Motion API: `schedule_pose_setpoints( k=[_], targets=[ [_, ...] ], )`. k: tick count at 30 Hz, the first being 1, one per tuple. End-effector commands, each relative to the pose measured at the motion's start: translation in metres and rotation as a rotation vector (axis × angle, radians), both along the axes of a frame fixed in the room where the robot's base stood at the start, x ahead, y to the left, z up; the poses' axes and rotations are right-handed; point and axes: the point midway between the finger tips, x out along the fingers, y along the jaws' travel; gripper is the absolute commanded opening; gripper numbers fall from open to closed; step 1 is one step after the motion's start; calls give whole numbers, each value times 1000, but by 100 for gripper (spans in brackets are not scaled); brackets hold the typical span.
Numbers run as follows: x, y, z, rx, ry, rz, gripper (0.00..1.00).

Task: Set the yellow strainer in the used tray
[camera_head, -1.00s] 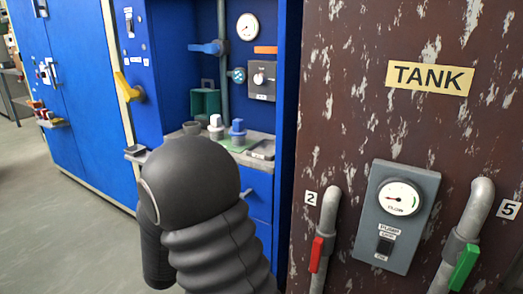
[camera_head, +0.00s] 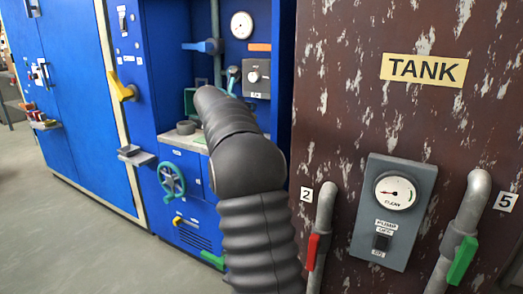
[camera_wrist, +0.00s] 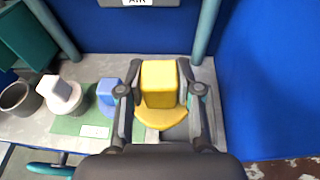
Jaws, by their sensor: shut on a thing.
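The yellow strainer (camera_wrist: 160,84), a block with a wider rounded base, is between the fingers of my gripper (camera_wrist: 160,90) in the wrist view. The gripper is shut on it. A dark grey tray-like surface (camera_wrist: 178,132) shows partly just below the strainer's base, at the right of the green mat (camera_wrist: 68,124); this may be the used tray. Most of it is hidden by the strainer and the gripper. I cannot tell whether the strainer touches it. In the head view my arm hides the gripper and the strainer.
A blue strainer (camera_wrist: 107,95) stands close left of the gripper, and a white one (camera_wrist: 60,94) farther left. A grey round pot (camera_wrist: 16,98) is at the far left. Teal pipes (camera_wrist: 205,32) rise behind, and a blue wall (camera_wrist: 262,80) bounds the right.

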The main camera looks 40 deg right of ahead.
Motion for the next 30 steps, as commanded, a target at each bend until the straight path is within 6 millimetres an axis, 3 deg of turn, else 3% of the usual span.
schedule_pose_setpoints(
  k=[1, 3, 8, 16, 25, 30],
  targets=[
    [-8, -17, 10, -1, -2, -29, 0],
    [-18, -31, 18, 0, -1, -57, 0],
    [-29, -49, 25, 0, 0, -89, 0],
    [-31, -50, -19, 1, 3, -92, 0],
    [-30, -50, -42, -1, 2, -91, 0],
    [-30, -50, -65, -1, 4, -91, 0]
  ],
)
